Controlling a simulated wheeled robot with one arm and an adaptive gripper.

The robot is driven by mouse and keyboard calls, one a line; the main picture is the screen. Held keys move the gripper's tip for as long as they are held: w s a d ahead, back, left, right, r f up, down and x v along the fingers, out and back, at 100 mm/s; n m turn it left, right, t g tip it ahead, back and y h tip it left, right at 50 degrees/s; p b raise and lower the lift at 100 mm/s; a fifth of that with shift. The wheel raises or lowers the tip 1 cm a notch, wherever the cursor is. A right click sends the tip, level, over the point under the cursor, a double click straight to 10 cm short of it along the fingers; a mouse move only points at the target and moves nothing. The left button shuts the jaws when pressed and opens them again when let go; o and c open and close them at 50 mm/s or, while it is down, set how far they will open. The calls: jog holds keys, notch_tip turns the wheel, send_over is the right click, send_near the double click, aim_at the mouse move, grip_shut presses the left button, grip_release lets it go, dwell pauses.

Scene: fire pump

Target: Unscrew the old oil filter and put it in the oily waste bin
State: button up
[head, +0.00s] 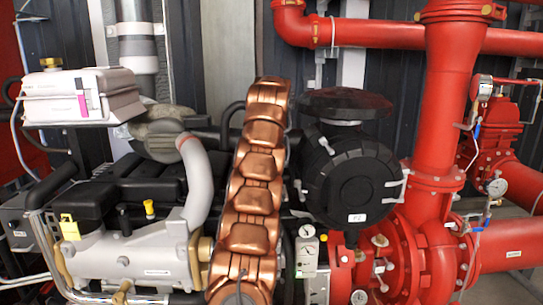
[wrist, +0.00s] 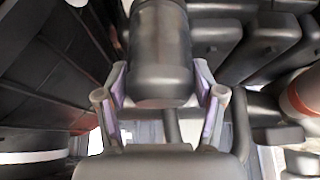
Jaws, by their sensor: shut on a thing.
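In the wrist view a dark grey cylinder with a rounded end, the oil filter (wrist: 160,45), stands between the fingers of my gripper (wrist: 160,82). The two fingers with purple pads are shut on its sides, near its rounded end. The filter's other end runs out of the top of the wrist view, so I cannot tell whether it is still joined to its mount. My gripper and the filter cannot be made out in the head view. The oily waste bin is not in either view.
In the head view a grey and black engine (head: 130,215) fills the left. A black canister (head: 350,175) stands right of the middle, with red pump pipework (head: 440,110) beside it. A grey box (head: 82,92) sits above the engine. Dark parts crowd both sides of the filter.

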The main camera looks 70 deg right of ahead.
dwell(0.4)
jog(key=s+a+r+b, duration=0.2)
jog(key=s+a+b, duration=0.1)
jog(key=a+b, duration=0.2)
jog(key=shift+a, duration=0.65)
jog(key=shift+r, duration=0.1)
dwell(0.3)
